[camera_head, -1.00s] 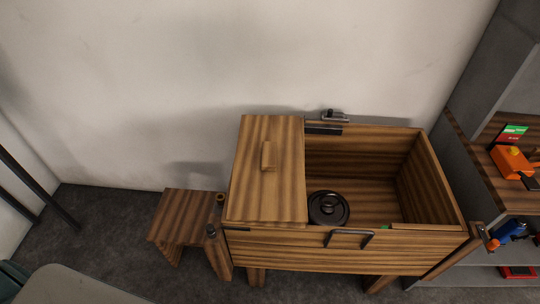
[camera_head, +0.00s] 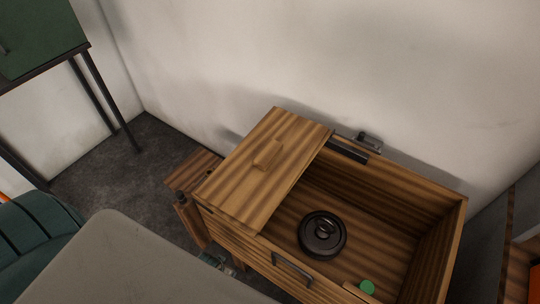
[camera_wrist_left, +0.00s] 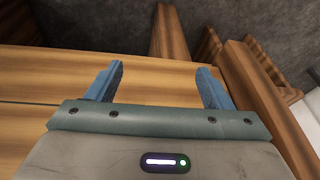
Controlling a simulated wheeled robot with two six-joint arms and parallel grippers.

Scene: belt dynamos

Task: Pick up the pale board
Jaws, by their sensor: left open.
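I cannot make out a pale board for certain in either view. My left gripper (camera_wrist_left: 160,82) shows in the left wrist view with its two blue fingers wide apart and nothing between them. Wooden surfaces (camera_wrist_left: 60,78) lie beyond and below the fingers; whether they touch is not clear. A pale surface (camera_wrist_left: 307,118) shows at the right edge of that view; I cannot tell what it is. In the head view I cannot make out the left gripper clearly, and my right gripper is not in view.
A wooden chest (camera_head: 437,255) with a partial lid (camera_head: 285,135) stands against the wall. A dark-legged green cabinet (camera_head: 38,38) is at upper left.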

